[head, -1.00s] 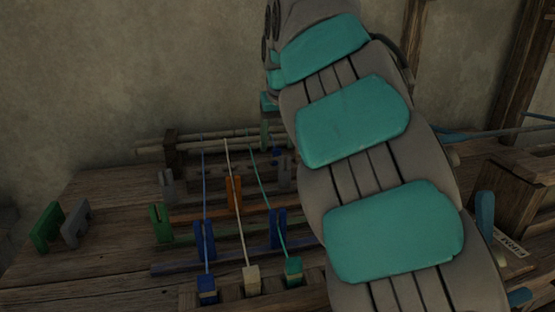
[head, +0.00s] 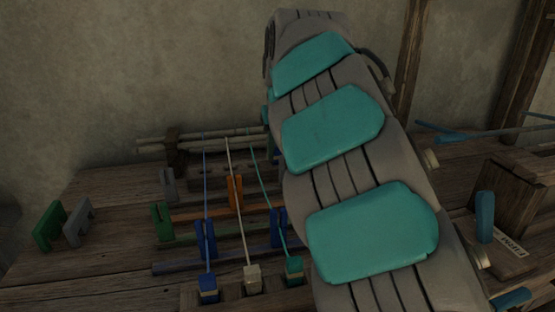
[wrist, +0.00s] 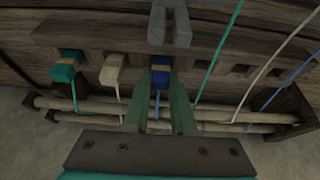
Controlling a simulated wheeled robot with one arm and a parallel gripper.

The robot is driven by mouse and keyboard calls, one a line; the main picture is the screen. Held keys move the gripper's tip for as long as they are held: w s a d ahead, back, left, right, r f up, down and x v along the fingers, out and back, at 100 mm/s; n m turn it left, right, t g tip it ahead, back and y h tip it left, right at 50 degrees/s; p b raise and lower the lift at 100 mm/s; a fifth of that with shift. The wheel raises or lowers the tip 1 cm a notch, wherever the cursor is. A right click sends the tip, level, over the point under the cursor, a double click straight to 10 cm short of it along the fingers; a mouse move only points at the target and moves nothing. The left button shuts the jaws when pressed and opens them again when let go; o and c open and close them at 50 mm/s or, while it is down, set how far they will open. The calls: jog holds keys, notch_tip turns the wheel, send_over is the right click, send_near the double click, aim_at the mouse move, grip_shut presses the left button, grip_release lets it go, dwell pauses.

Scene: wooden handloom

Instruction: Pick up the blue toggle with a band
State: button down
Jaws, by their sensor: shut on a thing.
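In the wrist view, the blue toggle (wrist: 160,80) with a tan band stands in the slotted wooden bar, a blue cord hanging from it. My gripper (wrist: 161,73) has its green fingers closed on either side of this toggle. I cannot tell whether the toggle is lifted from its slot. In the head view, my arm hides my gripper. Another blue toggle (head: 208,289) with a band sits at the near edge, at the end of a taut blue cord.
A grey upright piece (wrist: 168,22) stands just beyond my fingers. Pale rods (wrist: 75,108) run below the bar. In the head view, several cords stretch over blue and orange (head: 234,192) guides. Green (head: 49,226) and grey notched pieces stand left.

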aim_at(278, 148)
jog(key=shift+r, duration=0.1)
dwell(0.5)
jog(key=shift+r, duration=1.25)
jog(key=shift+d+r, duration=0.1)
jog(key=shift+r, duration=0.35)
jog(key=d+b, duration=0.3)
jog(key=d, duration=1.5)
jog(key=shift+a, duration=0.1)
